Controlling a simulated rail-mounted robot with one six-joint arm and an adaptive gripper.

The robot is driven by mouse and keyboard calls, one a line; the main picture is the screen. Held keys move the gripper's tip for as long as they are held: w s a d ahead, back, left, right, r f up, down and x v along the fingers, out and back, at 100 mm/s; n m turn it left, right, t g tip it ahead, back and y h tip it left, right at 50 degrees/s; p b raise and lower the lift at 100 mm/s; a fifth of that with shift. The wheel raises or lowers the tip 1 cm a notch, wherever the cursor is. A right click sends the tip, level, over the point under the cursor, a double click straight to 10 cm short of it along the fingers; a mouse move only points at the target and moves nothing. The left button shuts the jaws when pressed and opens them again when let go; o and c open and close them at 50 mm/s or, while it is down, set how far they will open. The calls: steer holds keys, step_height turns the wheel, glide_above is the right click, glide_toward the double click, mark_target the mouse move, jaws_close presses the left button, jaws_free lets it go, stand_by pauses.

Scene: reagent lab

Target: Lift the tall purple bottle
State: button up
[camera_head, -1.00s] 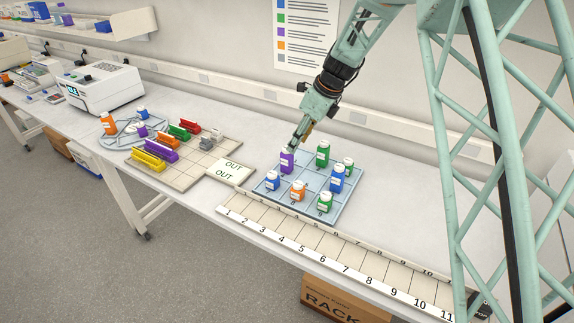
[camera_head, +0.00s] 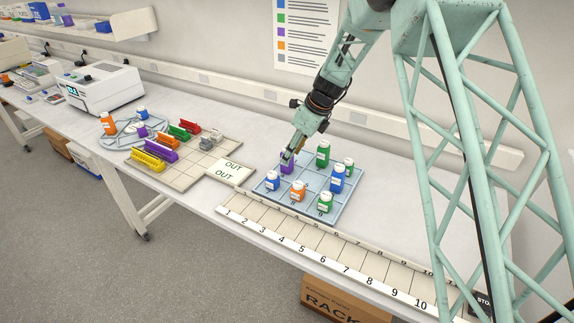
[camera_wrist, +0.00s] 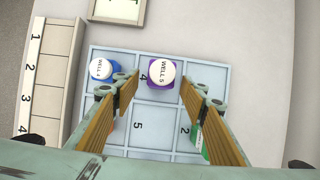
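The tall purple bottle (camera_head: 287,168) stands upright in the back left part of the blue gridded tray (camera_head: 262,190). In the wrist view the purple bottle (camera_wrist: 152,83) shows its white cap, lettered "WELL S". My gripper (camera_head: 290,155) is at the bottle's upper part and hides some of it in the head view. In the wrist view my gripper (camera_wrist: 159,86) is open, with one finger on each side and the bottle at the far end of the gap. I cannot tell whether a finger touches it.
A blue bottle (camera_head: 272,182) stands close by and shows just left of the fingers in the wrist view (camera_wrist: 101,70). Green (camera_head: 323,156), orange (camera_head: 297,193) and other bottles share the tray. A numbered strip (camera_head: 330,251) runs along the front; an OUT pad (camera_head: 231,167) lies left.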

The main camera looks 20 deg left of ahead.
steer(key=shift+f, duration=0.1)
steer(key=shift+x, duration=2.55)
steer(key=shift+a, duration=0.1)
steer(key=shift+c, duration=0.3)
steer(key=c, duration=0.9)
steer(key=shift+r+p, duration=0.3)
steer(key=shift+r, duration=4.8)
